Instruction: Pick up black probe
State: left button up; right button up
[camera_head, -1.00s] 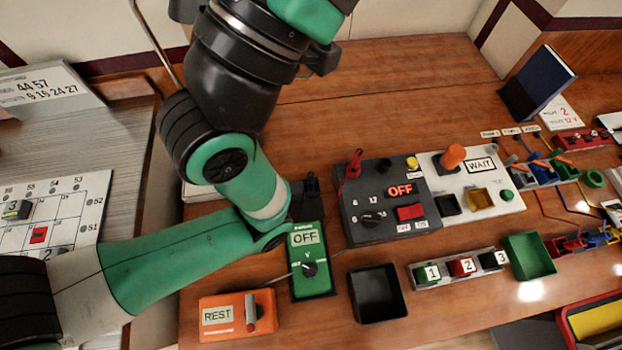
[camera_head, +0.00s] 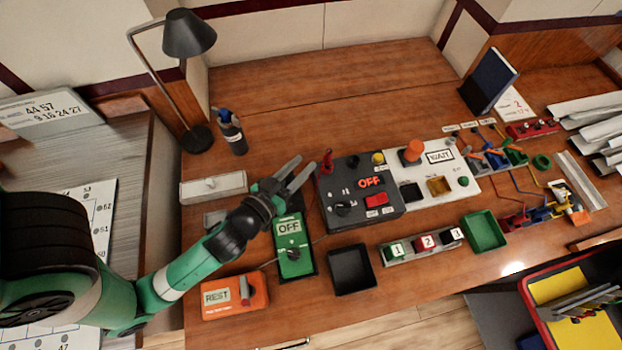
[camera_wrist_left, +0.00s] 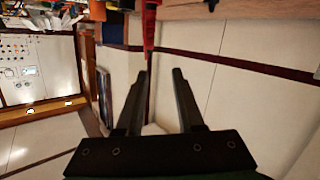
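My left gripper (camera_head: 306,163) is open and empty above the back of the green meter (camera_head: 295,262), whose display reads OFF. Its two fingers point toward the back right, with a gap between them in the left wrist view (camera_wrist_left: 160,74). A red probe (camera_head: 326,161) stands at the back left corner of the dark panel (camera_head: 345,192), close to the fingertips. It also shows in the left wrist view (camera_wrist_left: 149,30), above the fingertips. I cannot make out the black probe for sure; my gripper covers the area behind the meter. My right gripper is not in view.
A white control panel (camera_head: 464,160) is on the right. The back of the desk is clear.

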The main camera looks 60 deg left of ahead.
pick_arm(q)
jog(key=s+f+m+g, duration=0.1)
jog(key=s+f+g, duration=0.2)
jog(key=s+f, duration=0.5)
jog(key=shift+t, duration=0.3)
jog(key=p+x, duration=0.1)
jog(key=x, duration=0.5)
jog(key=shift+a+r+p, duration=0.15)
jog(key=shift+r+p, duration=0.05)
jog(key=shift+p, duration=0.15)
jog(key=shift+w+a+f, duration=0.1)
jog(key=shift+w+f, duration=0.1)
jog(key=shift+w, duration=0.05)
jog(key=x, duration=0.5)
jog(key=shift+f+p, duration=0.1)
jog(key=shift+p, duration=0.3)
grip_shut()
